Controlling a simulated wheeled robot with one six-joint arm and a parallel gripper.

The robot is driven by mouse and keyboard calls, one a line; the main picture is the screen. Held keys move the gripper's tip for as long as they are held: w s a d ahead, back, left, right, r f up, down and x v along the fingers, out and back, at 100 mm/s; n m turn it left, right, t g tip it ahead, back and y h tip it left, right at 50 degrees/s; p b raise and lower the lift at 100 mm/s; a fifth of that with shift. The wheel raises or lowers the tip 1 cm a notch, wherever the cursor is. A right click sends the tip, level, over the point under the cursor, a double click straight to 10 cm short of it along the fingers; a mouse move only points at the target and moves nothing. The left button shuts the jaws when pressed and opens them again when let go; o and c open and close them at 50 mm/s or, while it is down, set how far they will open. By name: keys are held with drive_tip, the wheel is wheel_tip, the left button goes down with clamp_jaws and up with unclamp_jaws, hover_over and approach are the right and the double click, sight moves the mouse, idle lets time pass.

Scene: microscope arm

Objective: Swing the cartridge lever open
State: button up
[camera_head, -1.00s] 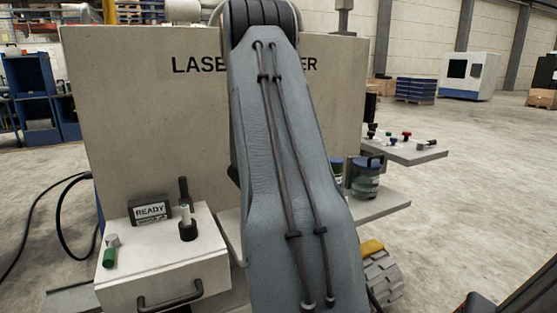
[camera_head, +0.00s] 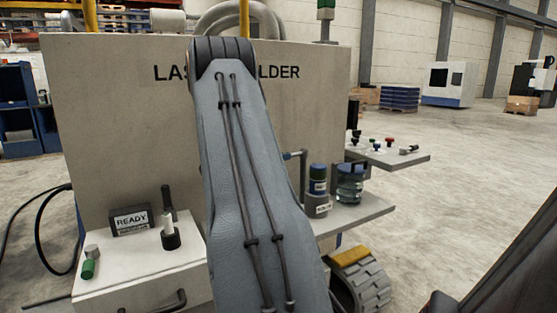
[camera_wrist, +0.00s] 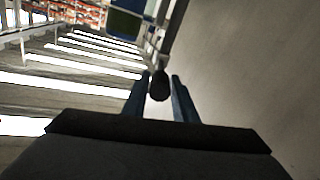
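In the wrist view my gripper (camera_wrist: 160,95) is open, with its two blue-grey fingers pointing away from the camera. A dark rounded knob (camera_wrist: 160,84) shows between the fingertips, with a gap on each side. I cannot tell whether it belongs to the cartridge lever. In the head view my arm hides part of the laser welder (camera_head: 110,110), and my gripper is out of sight. A grey bent bar (camera_head: 294,155) sticks out beside my arm. A blue-capped cylinder (camera_head: 318,185) with labels stands on the right shelf. No lever is clearly identifiable there.
A blue-lidded jar (camera_head: 350,183) stands beside the cylinder. A panel with coloured knobs (camera_head: 400,160) juts out at right. A white box (camera_head: 140,272) at lower left carries a READY sign (camera_head: 131,220) and a black-and-white post (camera_head: 170,236). Open floor lies right.

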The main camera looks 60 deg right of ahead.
drive_tip(key=shift+o, duration=1.4)
drive_tip(key=shift+s+d, duration=0.1)
drive_tip(key=shift+d, duration=0.05)
wheel_tip(320, 180, up, 10)
